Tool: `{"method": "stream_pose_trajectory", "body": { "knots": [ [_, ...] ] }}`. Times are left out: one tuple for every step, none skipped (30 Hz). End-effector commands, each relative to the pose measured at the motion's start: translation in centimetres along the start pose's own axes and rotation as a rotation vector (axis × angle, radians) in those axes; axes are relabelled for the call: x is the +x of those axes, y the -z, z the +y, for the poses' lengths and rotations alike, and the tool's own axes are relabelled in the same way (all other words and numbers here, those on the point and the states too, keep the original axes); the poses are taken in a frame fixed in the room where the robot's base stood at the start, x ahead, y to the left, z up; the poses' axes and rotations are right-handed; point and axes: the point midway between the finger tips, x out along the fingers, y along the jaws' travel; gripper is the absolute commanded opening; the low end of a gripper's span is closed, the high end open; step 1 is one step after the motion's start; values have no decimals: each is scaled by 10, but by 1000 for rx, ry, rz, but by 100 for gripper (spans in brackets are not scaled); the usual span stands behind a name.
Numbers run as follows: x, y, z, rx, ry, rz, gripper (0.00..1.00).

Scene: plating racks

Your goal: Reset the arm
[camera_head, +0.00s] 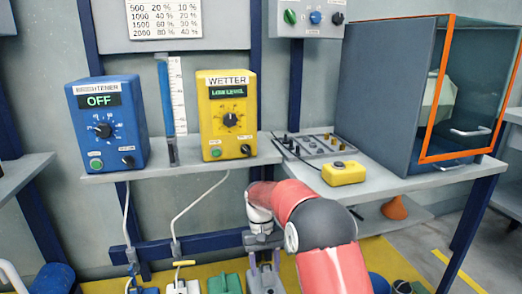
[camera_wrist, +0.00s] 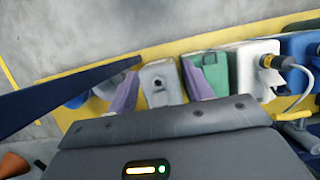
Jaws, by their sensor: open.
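My red and dark grey arm reaches down in front of the bench in the head view, with my gripper (camera_head: 264,262) low at the bottom of the picture. Its two purple fingers are apart in the wrist view (camera_wrist: 160,70), so it is open. A grey container (camera_wrist: 160,86) with a dark round opening shows between the fingers. Whether the fingers touch it I cannot tell. A green container (camera_wrist: 212,72) stands beside it, close to one finger.
A white container (camera_wrist: 255,70) with a hose and blue containers stand in the same row on the yellow floor. Above is a grey bench (camera_head: 400,184) with a blue BRIGHTENER box (camera_head: 105,130), a yellow WETTER box (camera_head: 228,120), a yellow button box (camera_head: 343,173) and an orange-framed cabinet (camera_head: 385,90).

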Motion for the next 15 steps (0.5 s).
{"method": "stream_pose_trajectory", "body": {
  "knots": [
    [-10, -8, 4, 5, 1, 20, 51],
    [-14, -11, 5, 8, 2, 31, 51],
    [-20, -17, 8, 12, 3, 45, 51],
    [-26, -22, 10, 15, 3, 57, 51],
    [-31, -28, 12, 19, 4, 70, 51],
    [-38, -35, 16, 24, 5, 88, 51],
    [-43, -42, 18, 27, 5, 103, 51],
    [-49, -49, 20, 32, 6, 118, 51],
    [-58, -60, 24, 38, 7, 143, 51],
    [-64, -69, 27, 44, 7, 163, 51],
    [-71, -80, 31, 51, 8, 185, 51],
    [-79, -94, 35, 60, 9, 216, 51],
    [-85, -106, 38, 67, 9, 241, 51],
    [-90, -118, 42, 74, 9, 265, 51],
    [-95, -134, 46, 84, 10, 297, 51]
  ]
}}
